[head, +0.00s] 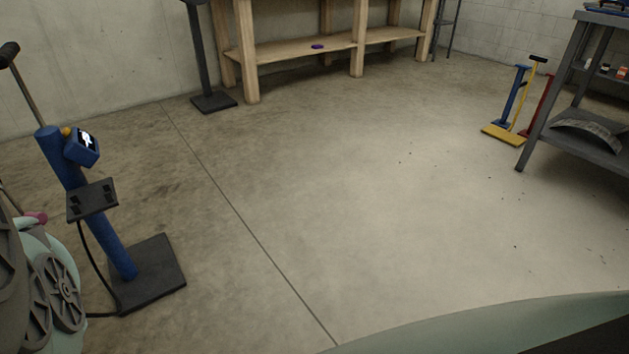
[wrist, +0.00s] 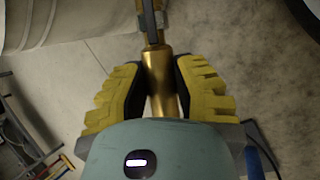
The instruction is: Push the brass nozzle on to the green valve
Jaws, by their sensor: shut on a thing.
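My gripper (wrist: 163,88) shows in the wrist view with its two yellow-and-black fingers closed around the brass nozzle (wrist: 156,60). The nozzle is a smooth gold cylinder with a wider part above the fingers and a body running down between them. A dark narrow bar with a gold-brown strip meets the nozzle's upper end in the picture; I cannot tell whether they are joined. I cannot make out the green valve in either view. My gripper and the nozzle do not show in the head view.
A blue post (head: 88,205) with a dark square base and a black hose stands at left. A wooden bench (head: 300,48) stands along the back wall. A grey metal rack (head: 562,95) and yellow, blue and red stands (head: 503,134) are at right. The middle floor is clear.

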